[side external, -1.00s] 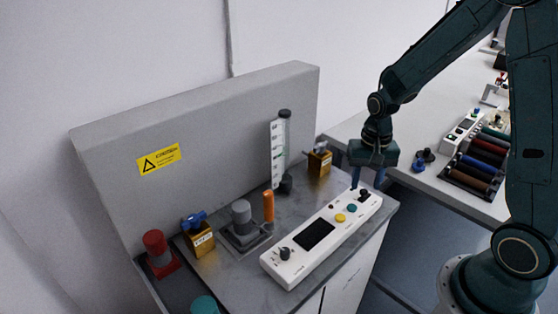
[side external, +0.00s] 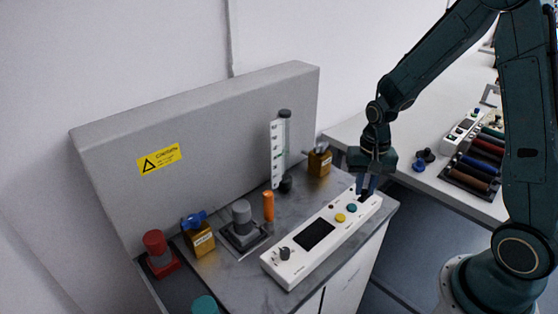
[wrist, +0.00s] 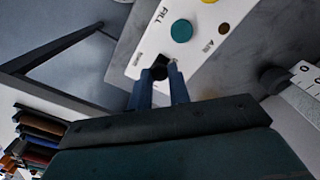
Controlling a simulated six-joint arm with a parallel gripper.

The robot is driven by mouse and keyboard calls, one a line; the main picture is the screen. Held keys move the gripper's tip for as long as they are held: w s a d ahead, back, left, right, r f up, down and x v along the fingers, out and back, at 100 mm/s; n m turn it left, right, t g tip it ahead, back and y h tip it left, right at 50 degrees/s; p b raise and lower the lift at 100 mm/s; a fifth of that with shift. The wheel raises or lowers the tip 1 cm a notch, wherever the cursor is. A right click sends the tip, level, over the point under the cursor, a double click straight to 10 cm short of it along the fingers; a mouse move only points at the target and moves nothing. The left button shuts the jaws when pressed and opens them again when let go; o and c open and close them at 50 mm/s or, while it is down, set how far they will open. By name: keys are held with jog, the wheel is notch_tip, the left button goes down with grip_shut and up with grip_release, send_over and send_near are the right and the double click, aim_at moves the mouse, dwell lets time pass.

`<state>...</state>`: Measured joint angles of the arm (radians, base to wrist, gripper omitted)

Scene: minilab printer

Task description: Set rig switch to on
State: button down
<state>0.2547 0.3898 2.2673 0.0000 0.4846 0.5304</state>
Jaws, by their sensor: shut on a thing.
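The white control panel (side external: 290,262) lies on the grey bench top, with a dark screen, a yellow button, a teal button and a black knob at its near-left end. The black rig switch (wrist: 159,73) is at the panel's far-right end, beside small printed labels too blurred to read fully. My gripper (side external: 365,194) is down at that end, and it also shows in the wrist view (wrist: 164,75). Its two blue fingers are on either side of the switch and shut on it. The fingers partly hide the switch, so its setting cannot be told.
A second table (side external: 430,125) with coloured rolls is at the right.

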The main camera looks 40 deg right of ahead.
jog(key=shift+d, duration=1.35)
jog(key=c, duration=1.3)
grip_release()
jog(key=shift+r, duration=0.15)
notch_tip(320, 180, up, 14)
jog(key=shift+f, duration=0.2)
jog(key=shift+a+r, duration=0.1)
jog(key=s+a+r+n+t, duration=0.2)
jog(key=s+a+r+n, duration=0.2)
jog(key=s, duration=0.3)
jog(key=s+a+r+n+t, duration=0.3)
jog(key=s+a+r+n, duration=0.1)
jog(key=s+a, duration=0.3)
jog(key=shift+s+n+t, duration=0.3)
jog(key=shift+s+n, duration=0.15)
jog(key=shift+n, duration=0.05)
